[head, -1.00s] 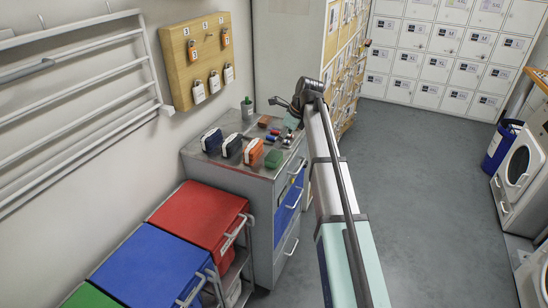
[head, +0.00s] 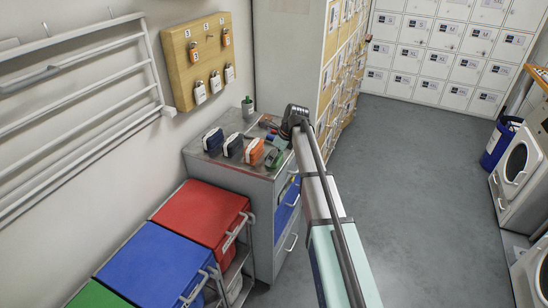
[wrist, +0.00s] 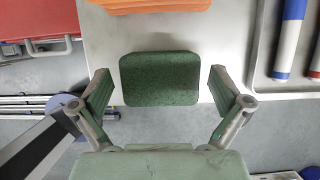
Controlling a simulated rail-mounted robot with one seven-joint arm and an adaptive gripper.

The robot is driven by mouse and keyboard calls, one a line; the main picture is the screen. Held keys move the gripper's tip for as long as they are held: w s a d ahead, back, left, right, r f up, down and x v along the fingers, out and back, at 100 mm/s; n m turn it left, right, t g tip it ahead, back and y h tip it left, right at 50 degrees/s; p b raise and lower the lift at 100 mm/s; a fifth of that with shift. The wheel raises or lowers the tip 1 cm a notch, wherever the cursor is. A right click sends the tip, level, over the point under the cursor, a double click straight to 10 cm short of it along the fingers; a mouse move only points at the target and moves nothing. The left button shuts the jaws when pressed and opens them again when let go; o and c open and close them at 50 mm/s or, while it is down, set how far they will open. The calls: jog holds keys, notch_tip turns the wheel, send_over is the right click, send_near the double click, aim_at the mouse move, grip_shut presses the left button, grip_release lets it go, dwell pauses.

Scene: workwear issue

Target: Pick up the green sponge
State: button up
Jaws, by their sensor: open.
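The green sponge (wrist: 160,78) lies near the edge of the grey cabinet top (wrist: 118,40) in the wrist view. My gripper (wrist: 161,92) is open, with one finger to the left of the sponge and one to the right. Gaps show between each finger and the sponge, and nothing is held. In the head view my gripper (head: 279,152) is over the front right part of the cabinet top, and it largely hides the sponge there.
An orange item (head: 254,152) is just behind the sponge, with two dark blue-and-white items (head: 233,146) to its left. A tray (wrist: 258,75) with blue- and red-ended cylinders (wrist: 290,38) is on the right. A red-topped cart (head: 200,212) stands in front of the cabinet.

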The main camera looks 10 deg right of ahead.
jog(key=c, duration=0.7)
jog(key=shift+o, duration=0.2)
notch_tip(320, 180, up, 20)
jog(key=b, duration=0.4)
jog(key=shift+b, duration=0.3)
jog(key=shift+f, duration=0.1)
jog(key=c, duration=0.3)
